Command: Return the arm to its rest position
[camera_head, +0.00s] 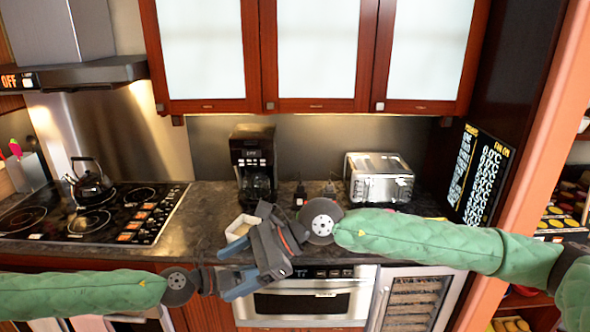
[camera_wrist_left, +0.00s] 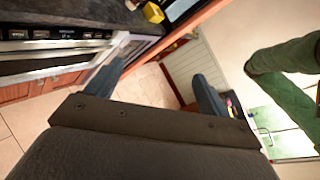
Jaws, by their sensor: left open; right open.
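My right arm comes in from the right in a green sleeve, stretched across the front of the counter. Its gripper (camera_head: 238,268) points left with its fingers apart and nothing seen between them. My left arm comes in low from the left. Its gripper lies close to the right one in the head view and is partly hard to make out there. In the left wrist view the left gripper (camera_wrist_left: 158,88) is open, with only floor between its fingers. The microwave drawer (camera_head: 300,304) is below the counter, behind the right gripper, and looks shut.
The counter (camera_head: 205,215) carries a coffee maker (camera_head: 253,165), a toaster (camera_head: 379,178) and a white container (camera_head: 238,230) near its front edge. A stove with a kettle (camera_head: 91,184) is at left. A wine cooler (camera_head: 412,300) is right of the drawer. Floor shows in the left wrist view.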

